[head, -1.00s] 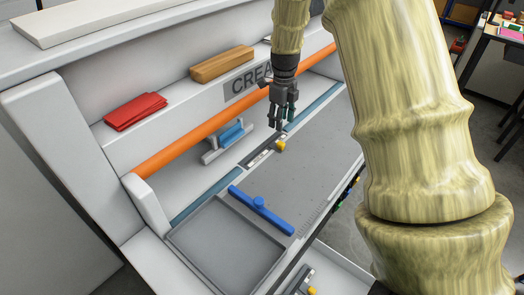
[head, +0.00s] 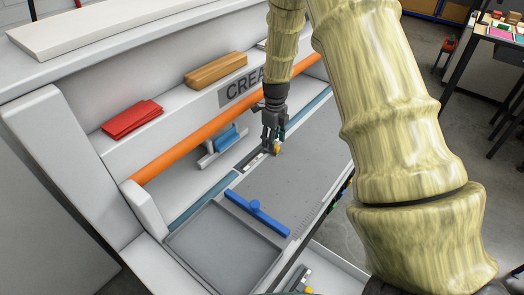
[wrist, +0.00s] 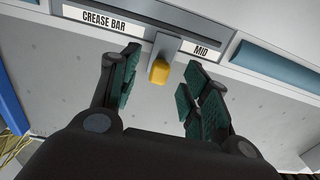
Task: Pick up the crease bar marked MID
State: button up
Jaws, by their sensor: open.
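The crease bar marked MID (wrist: 201,50) is a grey metal bar with white labels reading CREASE BAR and MID. A yellow knob (wrist: 159,71) sticks out on a grey bracket between the labels. In the head view the bar (head: 252,162) lies along the back of the grey bed, partly hidden by my gripper. My gripper (wrist: 158,82) is open in the wrist view, its green-padded fingers on either side of the yellow knob, with gaps to both. In the head view my gripper (head: 271,143) is right over the knob.
A blue bar (head: 257,214) lies across the bed (head: 300,175) beside a grey tray (head: 208,240). An orange rail (head: 200,137) runs behind. Another yellow-knobbed bar (head: 302,278) sits low in front.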

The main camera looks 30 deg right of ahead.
aim_at(263, 152)
jog(key=shift+w+d+f+p, duration=0.15)
jog(key=shift+f+p, duration=0.5)
jog(key=shift+f, duration=1.05)
grip_shut()
